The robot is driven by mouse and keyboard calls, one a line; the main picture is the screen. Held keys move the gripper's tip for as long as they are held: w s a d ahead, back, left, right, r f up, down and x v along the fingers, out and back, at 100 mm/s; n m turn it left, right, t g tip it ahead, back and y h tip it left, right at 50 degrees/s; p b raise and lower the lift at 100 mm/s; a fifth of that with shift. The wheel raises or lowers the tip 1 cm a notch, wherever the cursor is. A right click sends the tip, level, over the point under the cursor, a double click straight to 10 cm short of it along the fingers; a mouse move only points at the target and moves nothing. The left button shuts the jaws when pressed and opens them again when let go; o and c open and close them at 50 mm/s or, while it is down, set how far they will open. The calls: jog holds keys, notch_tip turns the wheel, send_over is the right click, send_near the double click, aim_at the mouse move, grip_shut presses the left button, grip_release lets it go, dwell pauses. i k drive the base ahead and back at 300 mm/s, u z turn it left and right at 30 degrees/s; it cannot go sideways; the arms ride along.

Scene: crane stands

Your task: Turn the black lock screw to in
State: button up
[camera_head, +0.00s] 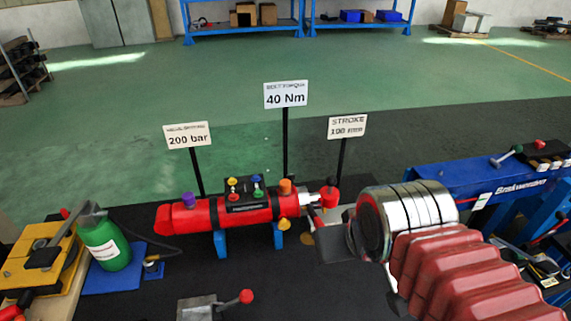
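A red hydraulic cylinder (190,216) lies level on blue supports (220,243) in the middle. A black block (247,202) with several small coloured knobs sits on top of it. A purple knob (188,199) is near its left end and an orange knob (285,186) near its right end. I cannot pick out the black lock screw for certain. My arm, with red bellows and a silver ringed section, enters from the lower right. My gripper (332,246) shows as dark grey metal near the cylinder's right end. Its fingers are too unclear to judge, and contact cannot be told.
Signs on thin black posts stand behind the cylinder, including the 40 Nm sign (286,95). A green bottle (108,243) and yellow unit (35,262) stand at left. A red-knobbed lever (246,297) is in front. A blue beam (470,184) is at right.

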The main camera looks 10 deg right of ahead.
aim_at(291, 177)
jog(key=z, duration=0.1)
jog(key=i, duration=0.1)
jog(key=u, duration=0.15)
jog(key=k, duration=1.35)
jog(key=u, duration=0.1)
jog(key=i, duration=0.4)
jog(key=u, duration=0.65)
jog(key=i, duration=1.05)
jog(key=u, duration=0.25)
